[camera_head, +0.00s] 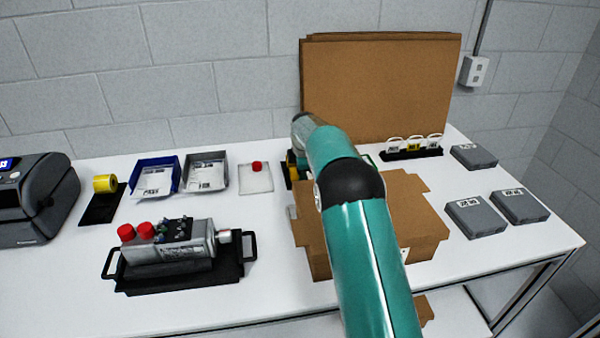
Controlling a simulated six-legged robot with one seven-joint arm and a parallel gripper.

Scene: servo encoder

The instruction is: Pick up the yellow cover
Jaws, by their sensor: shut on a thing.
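My teal and black arm reaches from the bottom of the head view to a grey bend near the back of the table. My gripper is hidden behind the arm, so its jaws and anything between them do not show. A yellow roll (105,183) lies on a black mat at the left, and a yellow-labelled piece (413,146) stands in a black rack.
An open cardboard box (420,215) stands under the arm. A grey device with red caps (170,245) sits in a black tray at the front left. Blue and grey bins, a white tray and several grey boxes are around. The front left of the white table (200,308) is clear.

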